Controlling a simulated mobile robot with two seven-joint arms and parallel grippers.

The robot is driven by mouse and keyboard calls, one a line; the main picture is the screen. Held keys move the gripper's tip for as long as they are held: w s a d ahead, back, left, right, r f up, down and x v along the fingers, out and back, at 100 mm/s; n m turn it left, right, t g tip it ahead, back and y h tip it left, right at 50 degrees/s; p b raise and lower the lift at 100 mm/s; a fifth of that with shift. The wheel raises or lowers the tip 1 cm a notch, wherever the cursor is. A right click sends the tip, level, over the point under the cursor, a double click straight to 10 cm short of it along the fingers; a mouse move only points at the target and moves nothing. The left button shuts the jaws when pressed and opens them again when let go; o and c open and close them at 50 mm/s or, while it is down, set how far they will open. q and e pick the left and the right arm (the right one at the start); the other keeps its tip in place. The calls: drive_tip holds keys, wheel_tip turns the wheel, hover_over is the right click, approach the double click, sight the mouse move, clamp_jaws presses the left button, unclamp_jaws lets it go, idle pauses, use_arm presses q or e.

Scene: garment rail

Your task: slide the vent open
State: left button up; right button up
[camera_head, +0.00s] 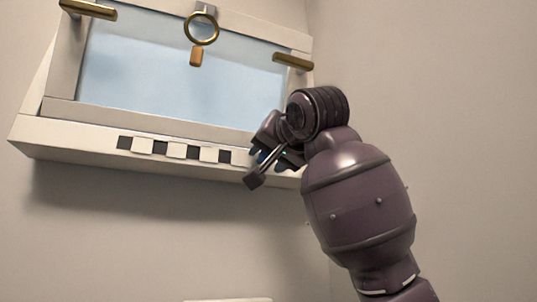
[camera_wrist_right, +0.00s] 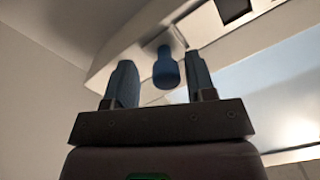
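The vent is a strip of alternating dark slots and pale slats (camera_head: 186,151) along the lower sill of a tilted window. Several dark slots show uncovered; the strip's right end is hidden by my right gripper (camera_head: 262,162). In the right wrist view, a blue knob (camera_wrist_right: 166,70) hangs from the pale sill, with one dark slot (camera_wrist_right: 232,9) to its right. The right gripper (camera_wrist_right: 162,78) is open, its two fingers on either side of the knob, with a visible gap on both sides. My left gripper is not in view.
The window has a pale frame (camera_head: 60,77), brass handles at the upper left (camera_head: 88,9) and right (camera_head: 293,62), and a brass ring (camera_head: 201,28) with an orange tag (camera_head: 197,56). A wall stands close on the right. The space below the sill is clear.

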drive_tip(key=shift+a, duration=0.2)
drive_tip(key=b+v, duration=0.2)
drive_tip(key=v, duration=0.9)
drive_tip(key=shift+b, duration=0.4)
